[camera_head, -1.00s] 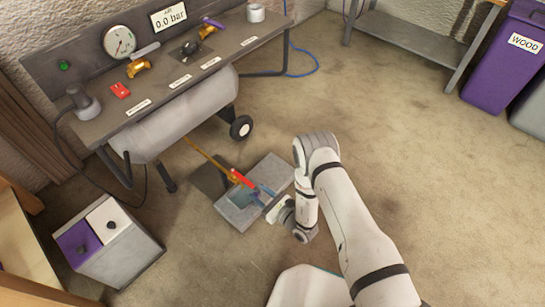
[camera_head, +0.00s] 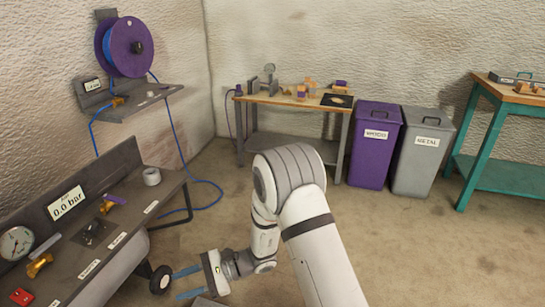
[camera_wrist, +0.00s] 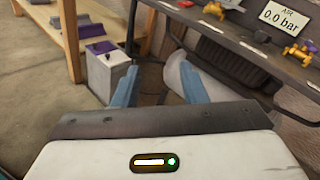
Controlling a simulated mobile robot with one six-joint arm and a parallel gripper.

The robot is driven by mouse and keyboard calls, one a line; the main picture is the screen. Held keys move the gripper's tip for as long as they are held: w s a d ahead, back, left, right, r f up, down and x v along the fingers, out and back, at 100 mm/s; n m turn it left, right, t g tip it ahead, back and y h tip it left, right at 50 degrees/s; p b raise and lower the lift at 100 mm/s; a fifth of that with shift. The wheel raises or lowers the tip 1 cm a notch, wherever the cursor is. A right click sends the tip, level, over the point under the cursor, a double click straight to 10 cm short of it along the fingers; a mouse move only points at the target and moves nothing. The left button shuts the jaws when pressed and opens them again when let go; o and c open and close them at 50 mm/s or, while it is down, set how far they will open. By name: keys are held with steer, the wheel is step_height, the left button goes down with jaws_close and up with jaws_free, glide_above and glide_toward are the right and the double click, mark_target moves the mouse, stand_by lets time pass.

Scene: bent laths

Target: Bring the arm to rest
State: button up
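My gripper (camera_head: 178,284) is at the lower left of the head view, its two blue fingers spread apart and pointing left. The wrist view also shows my gripper (camera_wrist: 160,80) open, with nothing between the fingers. My white arm (camera_head: 318,245) reaches up from the bottom of the head view and bends at a grey-capped joint. The orange and red lath of the earlier head view is not visible now.
The compressor bench (camera_head: 120,225) with gauge and valves stands left of my gripper, its wheel (camera_head: 160,279) close to the fingers. Purple (camera_head: 372,150) and grey (camera_head: 420,155) bins stand behind, beside a wooden-topped table (camera_head: 290,99). Floor at right is clear.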

steer(key=s+d+r+n+t+h+p, duration=0.2)
steer(key=d+r+h+p, duration=0.3)
steer(key=d+r, duration=0.7)
steer(key=s+d+r+n+t+h+p, duration=0.3)
steer(key=d+r+p, duration=0.5)
steer(key=d+r, duration=0.5)
steer(key=s+d+r+n+t+h+p, duration=0.3)
steer(key=s+d+r+n+h+p, duration=0.2)
steer(key=d+r, duration=0.7)
steer(key=r+h+p, duration=0.1)
steer(key=h, duration=0.1)
steer(key=shift+s+d+r+h+p, duration=0.15)
steer(key=shift+s+r+h+p, duration=0.1)
steer(key=shift+s+h+p, duration=0.05)
